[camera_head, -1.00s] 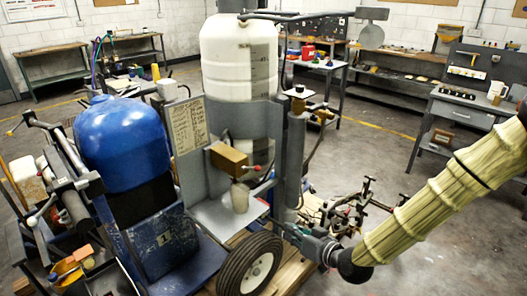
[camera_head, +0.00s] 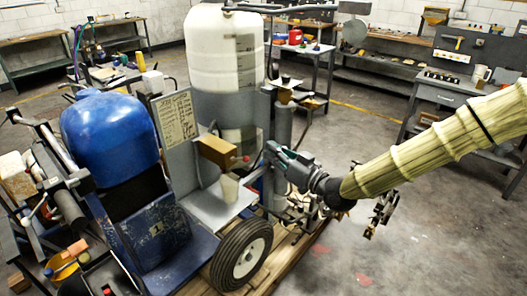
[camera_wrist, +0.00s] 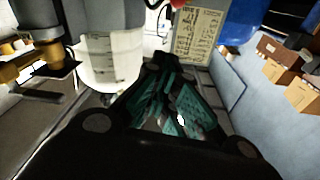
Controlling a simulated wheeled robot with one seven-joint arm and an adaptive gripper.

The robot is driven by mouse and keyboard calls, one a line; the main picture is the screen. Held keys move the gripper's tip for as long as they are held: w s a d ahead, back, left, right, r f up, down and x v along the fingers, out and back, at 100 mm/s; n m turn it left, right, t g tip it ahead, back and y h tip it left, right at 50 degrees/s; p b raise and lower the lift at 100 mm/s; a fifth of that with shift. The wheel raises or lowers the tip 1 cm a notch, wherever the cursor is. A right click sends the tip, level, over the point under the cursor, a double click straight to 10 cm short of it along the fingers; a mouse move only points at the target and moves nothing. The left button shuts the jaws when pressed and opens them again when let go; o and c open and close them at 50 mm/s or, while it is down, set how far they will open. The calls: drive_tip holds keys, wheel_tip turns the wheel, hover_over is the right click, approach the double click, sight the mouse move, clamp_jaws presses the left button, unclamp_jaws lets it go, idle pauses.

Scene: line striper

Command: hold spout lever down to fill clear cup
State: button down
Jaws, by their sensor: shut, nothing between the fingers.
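The clear cup (camera_head: 229,187) stands upright on the grey shelf of the striper, below the brown spout block (camera_head: 216,151). The spout lever's red tip (camera_head: 245,158) sticks out to the right of the block. My gripper (camera_head: 268,152) is just right of the lever, at about its height, with a small gap seeming to lie between them. Its fingers are shut and empty. In the wrist view the closed fingers (camera_wrist: 166,65) fill the middle. A red tip (camera_wrist: 177,3) shows at the top edge there. The cup's contents cannot be made out.
The large white tank (camera_head: 226,60) rises behind the spout. A grey post (camera_head: 283,125) stands close to my gripper. The blue tank (camera_head: 108,138) and a written placard (camera_head: 174,118) are to the left. A black wheel (camera_head: 242,255) is below. Open floor lies to the right.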

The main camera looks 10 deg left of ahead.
drive_tip(key=r+p, duration=0.1)
drive_tip(key=p, duration=0.3)
hover_over(239, 159)
drive_tip(key=d, duration=0.4)
drive_tip(key=shift+s+d+f+p, duration=0.1)
drive_tip(key=shift+s+f+p, duration=0.2)
drive_tip(key=shift+f, duration=0.4)
drive_tip(key=shift+s+d+f+p, duration=0.1)
drive_tip(key=shift+s+f+p, duration=0.2)
drive_tip(key=shift+f, duration=0.35)
drive_tip(key=shift+s+d+f+p, duration=0.1)
drive_tip(key=shift+s+f+p, duration=0.2)
drive_tip(key=shift+f, duration=0.4)
drive_tip(key=shift+a+f, duration=0.1)
